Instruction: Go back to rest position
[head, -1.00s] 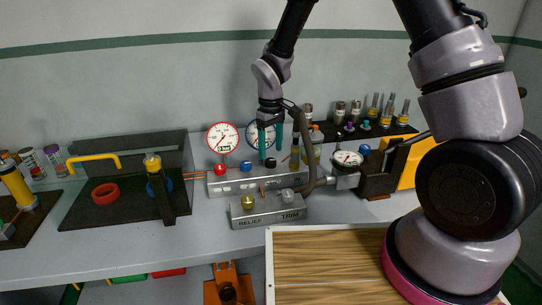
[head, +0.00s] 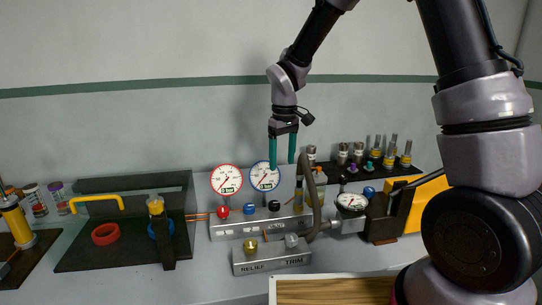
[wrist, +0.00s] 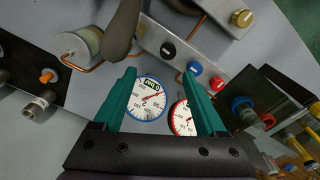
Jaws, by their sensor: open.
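My gripper (head: 282,150) hangs above the bench in the head view, with its two teal fingers apart and nothing between them. Its fingertips are level with the upper part of the blue-rimmed gauge (head: 265,176) and do not appear to hold anything. The fingers also show in the wrist view (wrist: 165,92), spread open. Between and beyond them there, the blue-rimmed gauge (wrist: 146,98) and the red-rimmed gauge (wrist: 183,118) are visible.
A grey manifold with red (head: 223,212), blue and black knobs stands below the gauges. In front is the RELIEF/TRIM block (head: 270,258). A dark tray (head: 85,250) is at left. Several fittings stand on a dark rack (head: 360,170) at right. Space above the bench is clear.

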